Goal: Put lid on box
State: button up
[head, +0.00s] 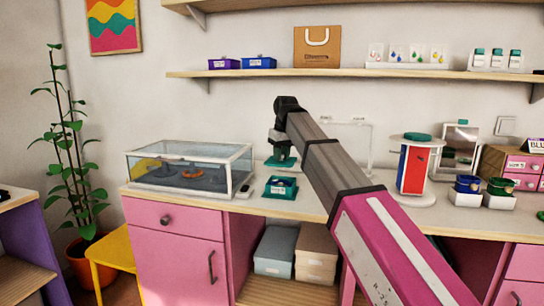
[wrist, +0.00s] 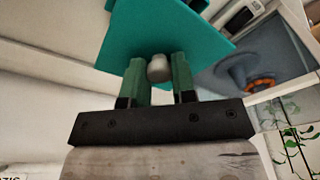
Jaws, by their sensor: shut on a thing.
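My gripper (head: 280,148) points down above the counter. Its green fingers in the wrist view (wrist: 158,66) are shut on the grey knob (wrist: 159,70) of a flat teal lid (wrist: 150,32). The lid (head: 281,162) hangs in the air in the head view, apart from the box. The small teal box (head: 281,194) stands open on the counter just below and in front of it in the picture, with something dark blue inside. I cannot make out the box in the wrist view.
A glass display case (head: 190,167) stands close on the left. A small card or device (head: 245,191) lies between case and box. A clear stand (head: 352,140) is behind, and a red and blue round display (head: 413,170) stands to the right. Shelves (head: 350,73) hang above.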

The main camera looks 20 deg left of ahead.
jog(key=shift+w+f, duration=0.1)
jog(key=shift+f, duration=3.1)
jog(key=shift+f, duration=0.4)
jog(key=o, duration=1.4)
jog(key=shift+r, duration=0.15)
jog(key=shift+r, duration=3.9)
